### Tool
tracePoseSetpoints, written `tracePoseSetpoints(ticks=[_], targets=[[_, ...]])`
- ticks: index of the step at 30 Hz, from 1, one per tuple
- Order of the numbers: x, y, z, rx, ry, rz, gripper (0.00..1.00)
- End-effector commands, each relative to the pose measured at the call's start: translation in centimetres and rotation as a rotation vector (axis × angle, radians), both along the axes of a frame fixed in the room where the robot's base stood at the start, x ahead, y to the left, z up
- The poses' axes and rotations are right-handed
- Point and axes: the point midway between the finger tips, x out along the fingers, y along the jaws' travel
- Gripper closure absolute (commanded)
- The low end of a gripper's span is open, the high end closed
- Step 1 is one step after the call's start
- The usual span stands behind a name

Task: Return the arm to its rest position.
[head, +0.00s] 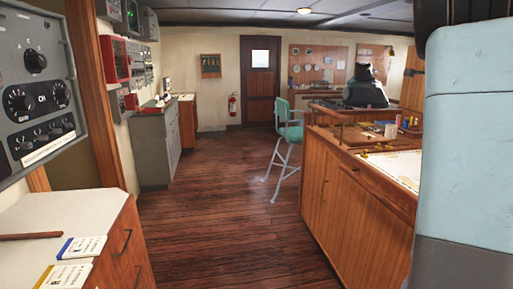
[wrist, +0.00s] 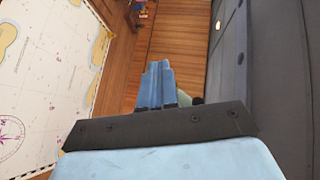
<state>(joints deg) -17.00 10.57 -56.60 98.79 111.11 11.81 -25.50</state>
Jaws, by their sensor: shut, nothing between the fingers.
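My gripper (wrist: 157,85) shows in the wrist view with its blue fingers together, shut and empty. It is beside the wooden chart table, whose side panel lies beyond the fingertips. A part of my own arm, light blue and black, fills the right edge of the head view. My gripper's fingers are not visible in the head view.
A wooden chart table (head: 345,200) with a chart (wrist: 45,70) stands close on the right. A grey-topped wooden cabinet (head: 125,245) with booklets is at the near left. A teal chair (head: 289,130) stands mid-room. The wooden floor (head: 225,210) between is clear.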

Motion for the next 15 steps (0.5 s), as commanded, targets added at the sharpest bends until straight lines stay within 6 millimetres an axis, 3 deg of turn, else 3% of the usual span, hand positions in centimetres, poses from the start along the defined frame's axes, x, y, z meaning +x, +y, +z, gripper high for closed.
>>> tracePoseSetpoints(ticks=[8,15], targets=[[-3.6,10.6,-2.8,-0.04,0.112,0.372,1.0],[-9.4,21.4,-4.8,-0.144,0.229,0.704,1.0]])
